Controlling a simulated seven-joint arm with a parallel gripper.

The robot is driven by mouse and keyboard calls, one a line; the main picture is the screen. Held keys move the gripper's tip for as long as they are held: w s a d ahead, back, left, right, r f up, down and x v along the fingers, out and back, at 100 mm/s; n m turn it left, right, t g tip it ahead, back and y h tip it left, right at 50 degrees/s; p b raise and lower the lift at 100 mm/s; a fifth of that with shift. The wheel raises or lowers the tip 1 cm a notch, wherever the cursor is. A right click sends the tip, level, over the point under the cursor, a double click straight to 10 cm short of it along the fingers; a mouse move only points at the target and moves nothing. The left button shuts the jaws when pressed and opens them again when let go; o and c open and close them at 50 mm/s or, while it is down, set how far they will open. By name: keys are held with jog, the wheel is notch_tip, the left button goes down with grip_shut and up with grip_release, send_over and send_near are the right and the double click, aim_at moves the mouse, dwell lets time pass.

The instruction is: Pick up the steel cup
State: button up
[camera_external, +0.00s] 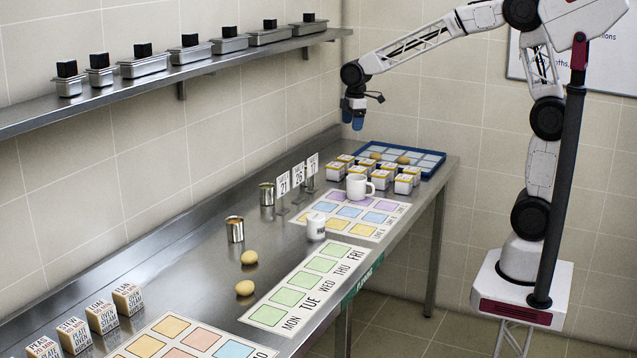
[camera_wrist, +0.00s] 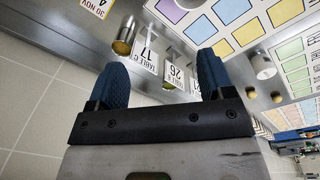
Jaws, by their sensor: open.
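My gripper (camera_external: 353,122) hangs high above the far end of the steel counter, open and empty. In the wrist view its two blue fingers (camera_wrist: 160,80) are spread apart. Two steel cup-like vessels stand upright on the counter in the external view: one with orange contents (camera_external: 235,231) and one with greenish contents (camera_external: 266,195). Both are well below and left of my gripper. In the wrist view a steel vessel with a golden tone (camera_wrist: 125,38) stands beside the number cards. I cannot tell which one it matches in the external view.
Number cards (camera_external: 298,174) stand near a white mug (camera_external: 356,188) and several small boxes (camera_external: 402,184). A blue tray (camera_external: 431,169) lies at the far end. A smaller white cup (camera_external: 316,227) and two eggs (camera_external: 249,258) are nearer. A wall shelf (camera_external: 205,72) runs above left.

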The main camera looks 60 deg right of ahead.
jog(key=w+f+n, duration=0.2)
jog(key=w+f, duration=0.4)
jog(key=w, duration=0.3)
jog(key=w+f+n+g, duration=0.1)
jog(key=w+f+n, duration=0.2)
jog(key=w, duration=0.6)
notch_tip(320, 180, down, 3)
jog(key=shift+w+r, duration=0.15)
jog(key=shift+w, duration=0.1)
jog(key=shift+a, duration=0.1)
jog(key=shift+f, duration=2.4)
jog(key=shift+f, duration=0.15)
jog(key=shift+f, duration=3.45)
jog(key=c, duration=0.8)
jog(key=shift+r, duration=0.2)
notch_tip(320, 180, up, 18)
jog(key=shift+f, duration=0.15)
